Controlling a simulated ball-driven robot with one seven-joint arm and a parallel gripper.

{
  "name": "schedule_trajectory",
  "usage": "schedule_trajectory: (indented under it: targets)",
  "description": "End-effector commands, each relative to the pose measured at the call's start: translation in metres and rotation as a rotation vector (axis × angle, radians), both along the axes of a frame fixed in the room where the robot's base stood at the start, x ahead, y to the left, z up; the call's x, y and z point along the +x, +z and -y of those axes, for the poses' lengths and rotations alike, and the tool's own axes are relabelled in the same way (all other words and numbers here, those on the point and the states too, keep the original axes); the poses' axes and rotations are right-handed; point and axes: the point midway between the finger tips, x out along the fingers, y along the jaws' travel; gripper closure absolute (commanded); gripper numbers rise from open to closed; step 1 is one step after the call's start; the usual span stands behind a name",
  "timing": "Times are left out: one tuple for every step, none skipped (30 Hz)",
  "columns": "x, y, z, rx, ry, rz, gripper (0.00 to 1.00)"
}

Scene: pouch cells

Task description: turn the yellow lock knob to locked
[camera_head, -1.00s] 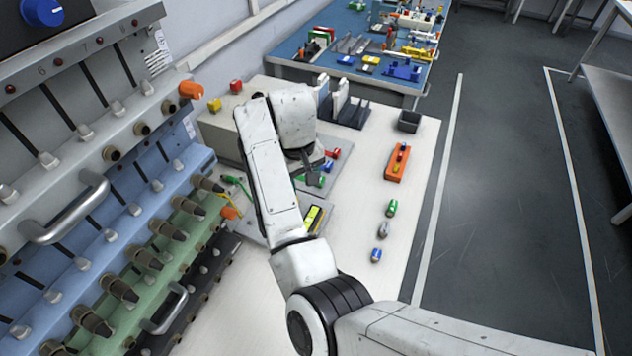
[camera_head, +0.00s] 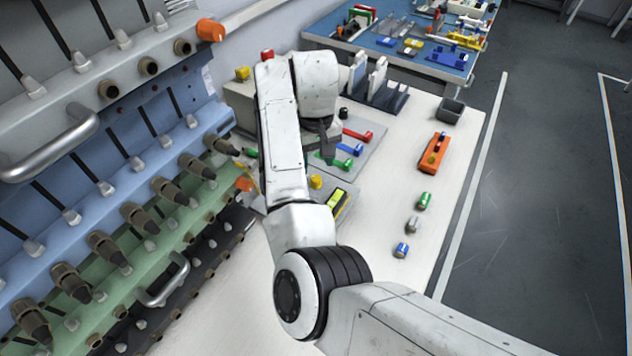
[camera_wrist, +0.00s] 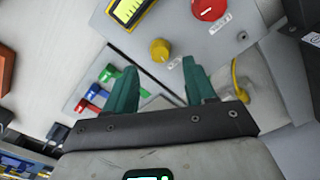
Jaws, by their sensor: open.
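The yellow lock knob (camera_wrist: 160,49) shows in the wrist view on a light grey panel, between a yellow-framed display and a red round button. In the head view the yellow knob (camera_head: 316,182) stands just right of my arm. My gripper (camera_wrist: 160,84) has two teal fingers spread apart, with nothing between them. In the wrist view the knob lies beyond the fingertips, in line with the gap, and is not touched. In the head view my gripper (camera_head: 327,147) is mostly hidden by my arm.
The yellow-framed display (camera_wrist: 131,10) and red button (camera_wrist: 209,8) flank the knob. Red, blue and green levers (camera_head: 352,149) stand on a plate nearby. A valve-and-cable rack (camera_head: 130,150) borders the left. The table's right part (camera_head: 385,200) is mostly clear, with small cylinders and an orange block.

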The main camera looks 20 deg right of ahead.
Motion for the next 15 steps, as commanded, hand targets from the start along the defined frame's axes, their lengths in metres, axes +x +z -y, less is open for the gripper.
schedule_trajectory:
  targets:
    - [0.000,-0.012,0.000,0.001,0.000,0.001,0.45]
    - [0.000,-0.016,0.000,0.001,0.001,0.001,0.45]
    - [0.000,-0.020,0.000,0.001,0.001,0.001,0.45]
    - [0.000,-0.023,0.000,0.001,0.001,0.001,0.45]
    - [0.000,-0.027,0.000,0.002,0.000,0.001,0.45]
    - [0.000,-0.031,0.000,0.002,0.000,0.001,0.45]
    - [0.000,-0.035,0.000,0.002,0.000,0.001,0.45]
    - [0.000,-0.038,0.000,0.001,0.000,0.001,0.45]
    - [0.000,-0.042,0.000,0.001,0.000,0.001,0.45]
    - [0.000,-0.044,0.000,0.000,0.000,0.001,0.45]
    - [0.000,-0.047,0.000,0.000,0.000,0.001,0.45]
    - [0.000,-0.049,0.000,0.000,0.000,0.001,0.45]
    - [0.000,-0.051,0.000,0.000,0.000,0.001,0.45]
    - [0.000,-0.052,0.000,0.000,0.000,0.001,0.45]
    - [0.000,-0.054,0.000,0.000,0.000,0.001,0.45]
